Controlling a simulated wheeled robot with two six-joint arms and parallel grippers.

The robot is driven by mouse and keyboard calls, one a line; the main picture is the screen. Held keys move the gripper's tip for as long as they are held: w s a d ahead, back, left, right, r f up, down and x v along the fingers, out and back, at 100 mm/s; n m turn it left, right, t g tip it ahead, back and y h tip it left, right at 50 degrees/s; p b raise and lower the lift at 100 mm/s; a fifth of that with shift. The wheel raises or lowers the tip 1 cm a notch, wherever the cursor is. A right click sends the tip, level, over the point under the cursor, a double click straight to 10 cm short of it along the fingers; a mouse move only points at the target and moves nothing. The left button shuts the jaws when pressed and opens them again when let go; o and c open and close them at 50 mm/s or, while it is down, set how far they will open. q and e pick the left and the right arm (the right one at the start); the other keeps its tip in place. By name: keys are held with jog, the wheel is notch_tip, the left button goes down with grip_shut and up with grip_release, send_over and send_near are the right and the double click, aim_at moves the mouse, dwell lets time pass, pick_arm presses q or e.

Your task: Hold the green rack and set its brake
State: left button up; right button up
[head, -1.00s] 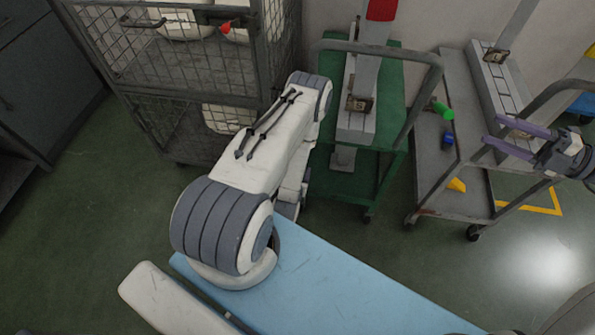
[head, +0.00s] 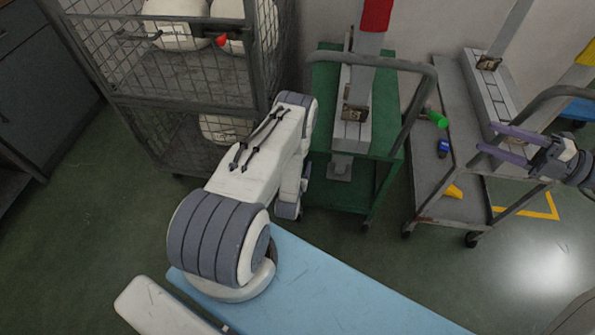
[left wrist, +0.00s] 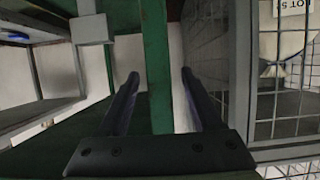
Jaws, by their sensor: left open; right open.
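The green rack (head: 384,139) stands at the centre back in the head view, with green shelves and a grey tubular rail. A grey column with a red part stands on it. My left gripper is hidden behind my own arm in the head view. In the left wrist view my left gripper (left wrist: 160,74) is open, and a green upright of the rack (left wrist: 157,45) shows between its fingers; I cannot tell whether they touch it. My right gripper (head: 488,137) is open and empty at the right, over the grey cart. I cannot make out the rack's brake.
A wire cage cart (head: 155,75) with white bundles stands left of the rack. A grey cart (head: 428,185) with green, blue and yellow items stands right. A light blue surface (head: 330,285) lies in front. Green floor is clear at left and lower right.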

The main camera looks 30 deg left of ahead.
pick_arm(q)
jog(key=shift+w+a+f, duration=0.1)
jog(key=shift+w, duration=0.15)
grip_shut()
dwell(1.3)
pick_arm(e)
grip_shut()
